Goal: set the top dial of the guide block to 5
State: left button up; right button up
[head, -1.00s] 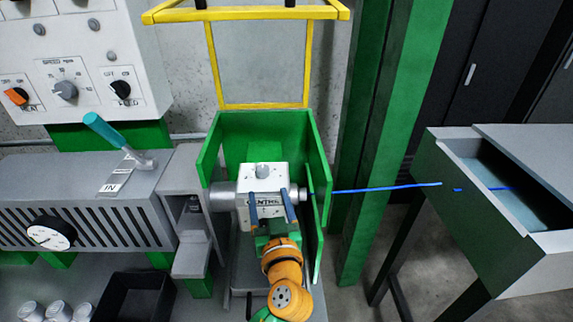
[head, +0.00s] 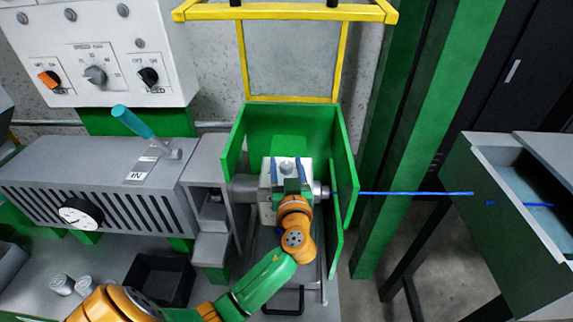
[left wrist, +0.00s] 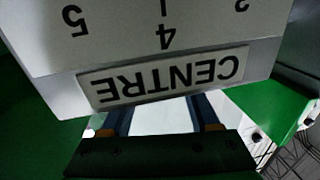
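The guide block (head: 267,213) is a pale grey block inside the green open-topped enclosure. Its top dial (head: 287,166) is a small grey knob on top. My left gripper (head: 288,171) is over the block's front, its two blue fingers apart on either side of the dial in the picture. I cannot tell whether they touch it. In the left wrist view the block (left wrist: 150,30) appears upside down, with a CENTRE plate and the numbers 5, 4 and 2. The fingers (left wrist: 160,112) show apart there, their tips hidden behind the block; the dial is not visible. My right gripper is not in view.
Green side walls (head: 341,165) flank the block closely. A yellow-framed guard (head: 293,100) stands raised behind. A teal-handled lever (head: 135,122) and black tray (head: 160,278) are left.

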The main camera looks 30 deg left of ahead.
pick_arm(q)
grip_shut()
jog(key=shift+m+t+h, duration=0.3)
jog(key=shift+m+h, duration=0.1)
jog(key=shift+m+t+h, duration=0.6)
jog(key=shift+m+h, duration=0.1)
jog(key=shift+h, duration=0.2)
jog(key=shift+r+m+t+h, duration=0.15)
jog(key=shift+m+t+h, duration=0.35)
jog(key=shift+m+h, duration=0.45)
jog(key=m+t+h+p, duration=0.1)
jog(key=m+h+p, duration=0.1)
jog(key=h, duration=0.3)
jog(key=shift+m, duration=0.35)
jog(key=shift+m+h+p, duration=0.3)
jog(key=shift+m+h, duration=0.7)
jog(key=shift+h, duration=0.85)
